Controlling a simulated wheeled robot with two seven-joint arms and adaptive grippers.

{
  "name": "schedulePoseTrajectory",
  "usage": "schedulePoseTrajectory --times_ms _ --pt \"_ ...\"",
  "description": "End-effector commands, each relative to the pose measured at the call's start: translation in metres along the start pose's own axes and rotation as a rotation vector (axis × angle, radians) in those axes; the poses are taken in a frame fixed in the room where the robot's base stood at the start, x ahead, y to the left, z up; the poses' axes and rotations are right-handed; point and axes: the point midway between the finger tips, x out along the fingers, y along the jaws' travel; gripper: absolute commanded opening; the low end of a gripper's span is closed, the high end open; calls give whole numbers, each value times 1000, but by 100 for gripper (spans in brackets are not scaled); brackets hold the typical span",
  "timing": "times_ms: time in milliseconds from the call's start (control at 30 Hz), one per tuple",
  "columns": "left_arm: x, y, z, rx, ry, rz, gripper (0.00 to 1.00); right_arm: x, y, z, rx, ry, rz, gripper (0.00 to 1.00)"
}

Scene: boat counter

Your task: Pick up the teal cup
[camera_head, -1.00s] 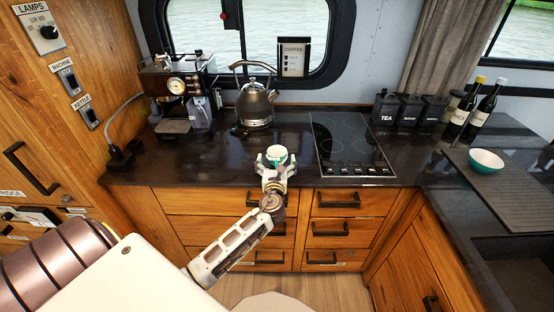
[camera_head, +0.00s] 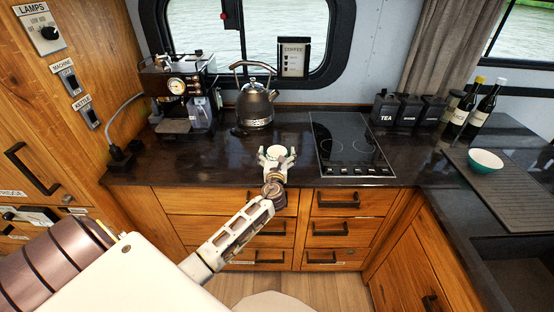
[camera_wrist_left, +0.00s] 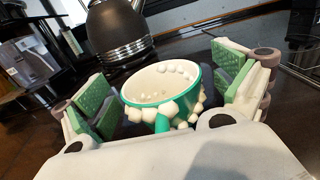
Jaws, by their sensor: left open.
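The teal cup (camera_wrist_left: 165,88) stands on the dark counter, cream inside with a teal rim and handle and white bumps on its side. In the head view the cup (camera_head: 277,151) shows as a small pale round top, mostly hidden by my gripper. My left gripper (camera_head: 276,157) is open, with its fingers on either side of the cup. In the left wrist view the green finger pads of the left gripper (camera_wrist_left: 165,95) stand apart from the cup on both sides. My right gripper is not in view.
A kettle (camera_head: 254,104) stands behind the cup, with a coffee machine (camera_head: 178,95) to its left. A cooktop (camera_head: 348,146) is to the right. A teal bowl (camera_head: 485,162) sits on a ribbed board at far right, near bottles (camera_head: 482,108) and canisters (camera_head: 409,110).

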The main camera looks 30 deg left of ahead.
Motion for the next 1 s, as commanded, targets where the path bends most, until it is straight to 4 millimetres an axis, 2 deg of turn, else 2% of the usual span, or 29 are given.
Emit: schedulePoseTrajectory --times_ms 200,233,633,1000 --pt "0 0 0 0 0 0 97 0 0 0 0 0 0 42" --pt "0 0 0 0 0 0 94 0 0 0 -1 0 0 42" --pt "0 0 0 0 0 0 43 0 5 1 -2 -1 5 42" --pt "0 0 4 -1 -1 0 41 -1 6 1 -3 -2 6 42"
